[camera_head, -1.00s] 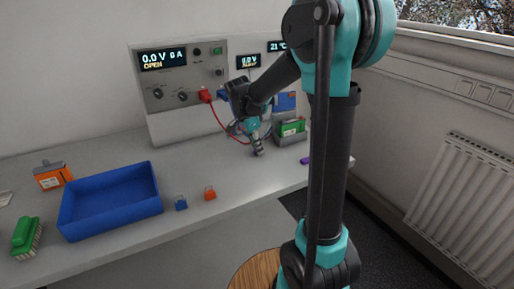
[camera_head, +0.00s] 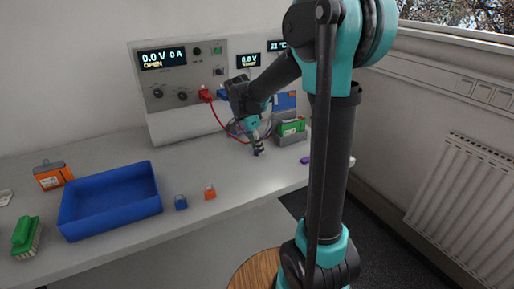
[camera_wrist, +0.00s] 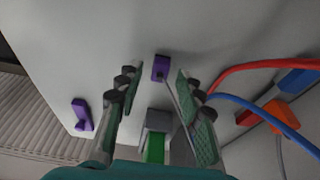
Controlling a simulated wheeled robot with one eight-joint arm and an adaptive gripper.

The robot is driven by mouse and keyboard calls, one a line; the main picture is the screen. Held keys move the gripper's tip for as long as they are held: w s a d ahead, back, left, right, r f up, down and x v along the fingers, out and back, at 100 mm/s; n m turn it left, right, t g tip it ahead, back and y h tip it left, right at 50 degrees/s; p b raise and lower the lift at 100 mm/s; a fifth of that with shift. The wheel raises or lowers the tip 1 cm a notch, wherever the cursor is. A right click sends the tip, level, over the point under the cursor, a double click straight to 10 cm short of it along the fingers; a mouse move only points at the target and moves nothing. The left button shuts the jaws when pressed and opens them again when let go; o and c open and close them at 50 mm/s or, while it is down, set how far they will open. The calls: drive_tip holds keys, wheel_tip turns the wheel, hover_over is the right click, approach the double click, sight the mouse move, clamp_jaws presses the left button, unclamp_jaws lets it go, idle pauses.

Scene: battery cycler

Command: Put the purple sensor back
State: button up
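A small purple piece with a thin grey lead (camera_wrist: 160,68) lies on the bench between my fingertips in the wrist view, with a gap on both sides. It also shows as a purple spot under my gripper in the head view (camera_head: 256,153). My gripper (camera_wrist: 155,75) is open and empty, pointing down at the bench. A second purple piece (camera_wrist: 82,115) lies apart to the left in the wrist view, and right of my gripper in the head view (camera_head: 305,160). I cannot tell from looks alone which is the sensor.
A grey holder (camera_wrist: 159,121) with a green battery (camera_head: 292,127) stands close to my gripper. Red (camera_wrist: 250,65) and blue (camera_wrist: 250,105) cables run to the cycler (camera_head: 178,100). A blue tray (camera_head: 110,200) and small blue (camera_head: 181,203) and orange (camera_head: 210,192) blocks lie left.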

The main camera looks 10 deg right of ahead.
drive_tip(key=v, duration=1.1)
drive_tip(key=shift+a+r, duration=0.15)
drive_tip(key=shift+r, duration=0.1)
